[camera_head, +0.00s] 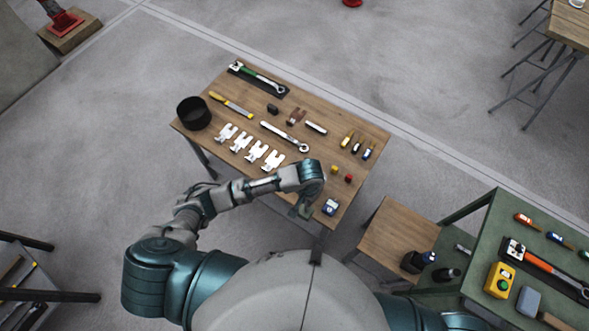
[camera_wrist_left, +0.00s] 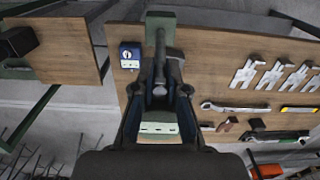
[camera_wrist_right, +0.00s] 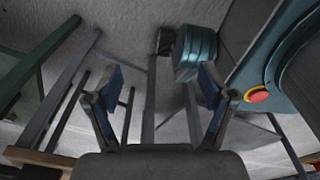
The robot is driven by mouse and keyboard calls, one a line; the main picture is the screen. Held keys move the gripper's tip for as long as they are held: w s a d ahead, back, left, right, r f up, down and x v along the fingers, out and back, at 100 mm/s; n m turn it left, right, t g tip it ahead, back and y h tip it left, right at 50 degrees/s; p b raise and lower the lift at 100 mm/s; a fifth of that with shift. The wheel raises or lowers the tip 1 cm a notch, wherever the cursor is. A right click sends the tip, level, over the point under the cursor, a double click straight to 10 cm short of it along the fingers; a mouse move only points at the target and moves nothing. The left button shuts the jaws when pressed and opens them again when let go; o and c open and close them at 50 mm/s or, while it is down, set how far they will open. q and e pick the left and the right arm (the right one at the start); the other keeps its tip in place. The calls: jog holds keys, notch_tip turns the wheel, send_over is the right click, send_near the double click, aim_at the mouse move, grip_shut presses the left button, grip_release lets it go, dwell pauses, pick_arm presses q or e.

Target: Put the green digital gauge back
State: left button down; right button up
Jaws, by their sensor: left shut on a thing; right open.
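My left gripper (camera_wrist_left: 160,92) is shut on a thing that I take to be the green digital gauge. A pale green panel (camera_wrist_left: 158,128) shows between its fingers in the left wrist view, and a grey-green stem reaches out past the fingertips. In the head view this gripper (camera_head: 301,208) hangs at the near right corner of the wooden table (camera_head: 229,93); the fingers and wrist hide much of the held thing. A blue gauge (camera_head: 331,207) lies beside it on the table and also shows in the left wrist view (camera_wrist_left: 130,55). My right gripper (camera_wrist_right: 157,80) is open and empty.
White fork-shaped parts (camera_head: 257,152), a wrench (camera_head: 285,137), a black cup (camera_head: 194,112) and small red and yellow pieces lie on the table. A wooden stool (camera_head: 396,236) and a green table (camera_head: 480,216) with tools stand at the right.

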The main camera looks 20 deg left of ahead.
pick_arm(q)
jog(key=shift+w+d+r, duration=0.1)
jog(key=shift+d+r, duration=0.1)
jog(key=shift+r, duration=0.15)
jog(key=shift+w+a, duration=0.15)
jog(key=shift+a, duration=0.15)
jog(key=w+a+f, duration=0.5)
jog(key=w+a, duration=0.4)
jog(key=w, duration=0.3)
jog(key=shift+w+a+p, duration=0.2)
jog(key=shift+p, duration=0.25)
jog(key=c, duration=1.2)
grip_release()
jog(key=shift+d+f, duration=0.1)
jog(key=shift+f, duration=0.05)
pick_arm(e)
jog(key=shift+s+d+r, duration=0.2)
jog(key=shift+d+r, duration=0.05)
jog(key=shift+r, duration=0.35)
